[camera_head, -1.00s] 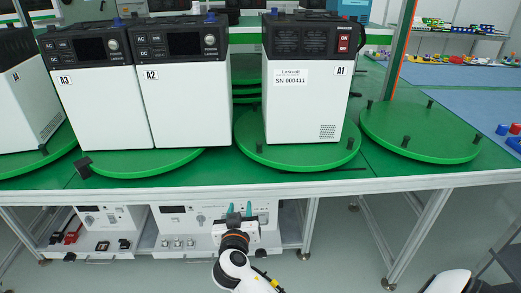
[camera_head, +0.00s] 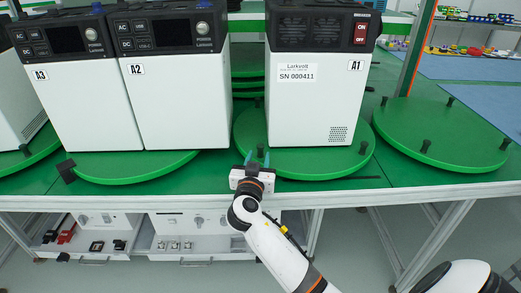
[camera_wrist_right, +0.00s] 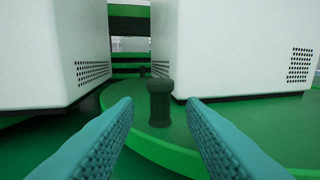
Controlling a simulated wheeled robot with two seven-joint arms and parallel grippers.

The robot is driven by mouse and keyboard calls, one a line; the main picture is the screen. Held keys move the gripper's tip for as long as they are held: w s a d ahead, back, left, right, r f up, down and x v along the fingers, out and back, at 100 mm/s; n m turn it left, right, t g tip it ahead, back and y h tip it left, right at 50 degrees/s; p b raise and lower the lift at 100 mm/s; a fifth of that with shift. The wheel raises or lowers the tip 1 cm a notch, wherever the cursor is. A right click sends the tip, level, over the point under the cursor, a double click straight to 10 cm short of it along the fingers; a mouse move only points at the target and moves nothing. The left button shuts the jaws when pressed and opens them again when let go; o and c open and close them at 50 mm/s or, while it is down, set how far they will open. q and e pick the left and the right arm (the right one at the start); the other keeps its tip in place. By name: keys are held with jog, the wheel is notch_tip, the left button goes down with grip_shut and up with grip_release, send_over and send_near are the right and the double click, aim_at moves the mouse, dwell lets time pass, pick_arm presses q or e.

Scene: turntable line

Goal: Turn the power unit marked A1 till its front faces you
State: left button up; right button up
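The power unit marked A1 (camera_head: 318,105) stands upright on a round green turntable (camera_head: 300,166). It shows me a white face with a serial label and vents, and a black top with a red ON/OFF switch. My right gripper (camera_head: 257,157) is at the turntable's near left rim. In the right wrist view its two teal fingers (camera_wrist_right: 160,125) are apart, with a dark peg (camera_wrist_right: 159,103) of the turntable standing ahead between them, not gripped. The unit's lower white wall (camera_wrist_right: 230,50) rises behind the peg. My left gripper is not in view.
Units A2 (camera_head: 184,100) and A3 (camera_head: 84,105) stand close together on a turntable (camera_head: 130,170) to the left. An empty turntable with pegs (camera_head: 440,135) lies to the right. The table's front edge (camera_head: 400,188) runs below.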

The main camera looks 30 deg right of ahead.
aim_at(260, 153)
jog(key=shift+x, duration=2)
grip_shut()
